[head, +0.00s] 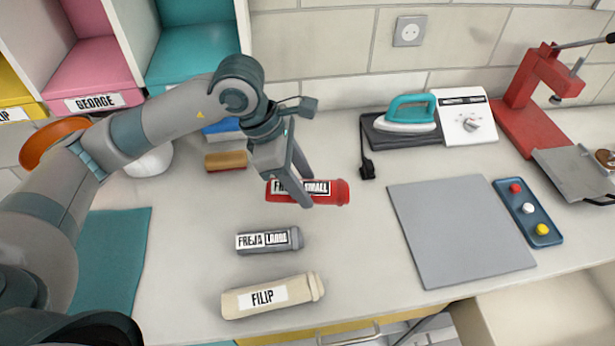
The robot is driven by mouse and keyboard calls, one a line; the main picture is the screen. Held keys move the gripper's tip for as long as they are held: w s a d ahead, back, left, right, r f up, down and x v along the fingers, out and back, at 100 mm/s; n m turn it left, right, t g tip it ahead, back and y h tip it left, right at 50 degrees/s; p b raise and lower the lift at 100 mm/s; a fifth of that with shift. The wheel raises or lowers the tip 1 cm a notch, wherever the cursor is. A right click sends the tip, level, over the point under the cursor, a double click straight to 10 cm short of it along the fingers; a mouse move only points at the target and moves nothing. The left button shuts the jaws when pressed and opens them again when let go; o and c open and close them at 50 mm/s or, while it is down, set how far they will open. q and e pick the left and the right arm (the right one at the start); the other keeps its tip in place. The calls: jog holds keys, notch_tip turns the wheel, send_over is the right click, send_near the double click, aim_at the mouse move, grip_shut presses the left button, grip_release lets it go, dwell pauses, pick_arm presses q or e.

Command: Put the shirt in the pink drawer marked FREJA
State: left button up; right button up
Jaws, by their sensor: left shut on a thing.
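A red roll (339,192) with a label reading SMALL lies at the middle of the counter; its first word, partly covered, begins with F. My left gripper (298,193) reaches down over it and is shut on it; a finger covers part of the label. A grey roll (292,238) marked FREJA LARGE and a cream roll (313,286) marked FILIP lie nearer. They look like rolled cloth. A pink compartment (90,65) at the upper left is marked GEORGE; no pink drawer marked FREJA shows. My right gripper is not in view.
A teal compartment (190,55) stands beside the pink one. A brush (226,161) lies behind my arm. An iron (408,115), a grey board (460,230), a button panel (528,228) and a red press (530,110) occupy the right. An open drawer (545,308) is at the lower right.

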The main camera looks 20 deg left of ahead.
aim_at(270, 183)
pick_arm(q)
jog(key=m, duration=0.1)
jog(key=m+g, duration=0.1)
jog(key=m, duration=0.1)
jog(key=a+f+m+g, duration=0.1)
jog(key=m, duration=0.1)
jog(key=shift+s, duration=0.4)
jog(key=m, duration=0.1)
jog(key=m+g, duration=0.1)
jog(key=m, duration=0.1)
jog(key=a+m, duration=0.1)
jog(key=m, duration=0.1)
jog(key=shift+s+f+g+y, duration=0.25)
jog(key=shift+s+g+y, duration=0.05)
jog(key=shift+g, duration=0.1)
jog(key=m, duration=0.1)
jog(key=a+m+y, duration=0.1)
jog(key=m, duration=0.1)
jog(key=a+m+g, duration=0.1)
jog(key=m, duration=0.1)
jog(key=shift+s+y, duration=0.3)
jog(key=m, duration=0.2)
jog(key=a+m+y, duration=0.1)
jog(key=m, duration=0.1)
jog(key=a+m+y, duration=0.1)
jog(key=m, duration=0.1)
jog(key=shift+s+a+r+g, duration=0.2)
jog(key=shift+s+r+g, duration=0.1)
jog(key=shift+g, duration=0.1)
